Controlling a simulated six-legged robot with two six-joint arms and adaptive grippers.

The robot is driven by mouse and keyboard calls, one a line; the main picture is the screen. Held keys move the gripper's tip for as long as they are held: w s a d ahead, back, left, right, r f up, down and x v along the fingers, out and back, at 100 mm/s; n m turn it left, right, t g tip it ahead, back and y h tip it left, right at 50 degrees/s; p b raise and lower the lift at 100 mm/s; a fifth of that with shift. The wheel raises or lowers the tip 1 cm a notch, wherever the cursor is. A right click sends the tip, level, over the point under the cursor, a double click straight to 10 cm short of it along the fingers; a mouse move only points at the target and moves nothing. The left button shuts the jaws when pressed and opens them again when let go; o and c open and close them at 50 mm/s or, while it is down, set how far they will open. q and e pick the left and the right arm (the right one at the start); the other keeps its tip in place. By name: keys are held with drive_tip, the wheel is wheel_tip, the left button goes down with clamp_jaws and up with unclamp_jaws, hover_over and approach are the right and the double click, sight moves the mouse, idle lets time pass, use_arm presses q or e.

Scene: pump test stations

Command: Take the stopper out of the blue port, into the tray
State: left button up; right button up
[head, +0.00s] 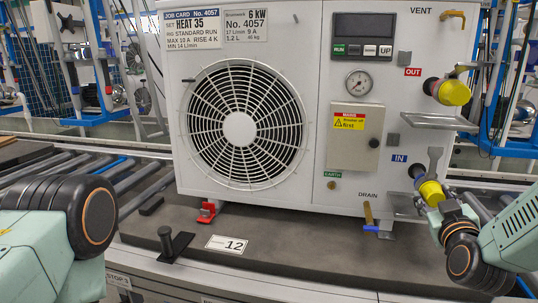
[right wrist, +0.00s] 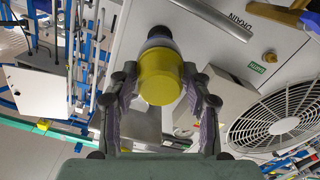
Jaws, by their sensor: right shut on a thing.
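A yellow stopper (head: 432,193) sits at the lower right port of the white unit, beside the blue IN label (head: 399,158). My right gripper (head: 435,180) is shut on this stopper. In the right wrist view the fingers (right wrist: 160,88) hold the yellow stopper (right wrist: 160,77) from both sides, and its far end meets the dark port collar (right wrist: 159,38). A second yellow stopper (head: 454,92) sits in the upper port by the red OUT label (head: 411,71). A grey metal tray (head: 440,122) juts out between the two ports. My left gripper is out of view.
A flat grey bracket (head: 405,207) juts out below the IN port, close to my right gripper. The dark bench top (head: 290,245) in front carries a number 12 plate (head: 227,243).

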drive_tip(key=shift+c, duration=0.9)
drive_tip(key=shift+p+v, duration=0.85)
drive_tip(key=shift+v, duration=0.9)
drive_tip(key=shift+p+v, duration=0.7)
drive_tip(key=shift+v, duration=0.75)
